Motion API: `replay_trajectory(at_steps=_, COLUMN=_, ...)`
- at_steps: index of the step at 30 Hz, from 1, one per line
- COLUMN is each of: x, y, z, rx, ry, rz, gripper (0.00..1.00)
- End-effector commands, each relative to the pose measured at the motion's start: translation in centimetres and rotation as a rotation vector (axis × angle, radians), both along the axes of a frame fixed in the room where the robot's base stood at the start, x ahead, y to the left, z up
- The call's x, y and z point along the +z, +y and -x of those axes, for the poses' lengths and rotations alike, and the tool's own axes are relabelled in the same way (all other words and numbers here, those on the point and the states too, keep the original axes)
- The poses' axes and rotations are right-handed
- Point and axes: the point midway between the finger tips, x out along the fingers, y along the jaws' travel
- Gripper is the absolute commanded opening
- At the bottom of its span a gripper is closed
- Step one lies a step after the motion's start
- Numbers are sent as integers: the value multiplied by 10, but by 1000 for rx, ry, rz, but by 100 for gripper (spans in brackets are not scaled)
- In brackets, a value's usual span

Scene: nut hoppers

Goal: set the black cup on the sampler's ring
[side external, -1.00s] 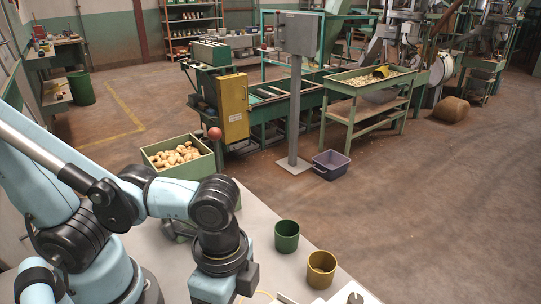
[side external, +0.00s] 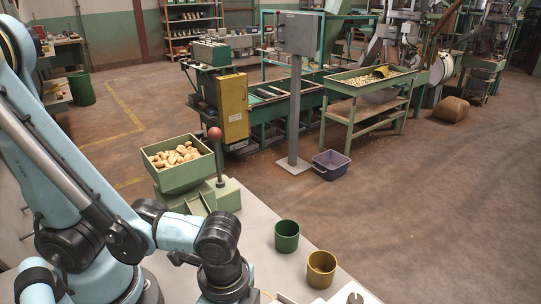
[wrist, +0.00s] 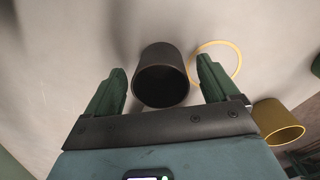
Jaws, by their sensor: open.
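The black cup (wrist: 161,62) is in the wrist view, its dark open mouth toward the camera. My gripper (wrist: 160,70) is open, with one green finger on each side of the cup; a gap shows on both sides. A thin yellow ring (wrist: 239,66) lies on the pale bench just right of the cup, partly behind the right finger. Part of a yellow ring (side external: 266,294) shows at the bottom of the side view. The black cup and my gripper's fingers are hidden there. A green hopper (side external: 186,178) of nuts, with a red-knobbed lever, stands on the bench.
A green cup (side external: 287,238) and an ochre cup (side external: 321,271) stand on the bench (side external: 255,220) near its right edge. The ochre cup also shows at right in the wrist view (wrist: 279,121). A purple-grey tub (side external: 331,165) is on the floor beyond.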

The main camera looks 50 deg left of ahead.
Motion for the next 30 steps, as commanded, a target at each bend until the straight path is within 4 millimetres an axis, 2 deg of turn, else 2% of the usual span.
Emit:
replay_trajectory(at_steps=2, x=0, y=0, z=0, rx=0, ry=0, rz=0, gripper=85)
replay_trajectory(at_steps=15, x=0, y=0, z=0, rx=0, ry=0, rz=0, gripper=20)
replay_trajectory(at_steps=30, x=8, y=0, z=0, rx=0, ry=0, rz=0, gripper=19)
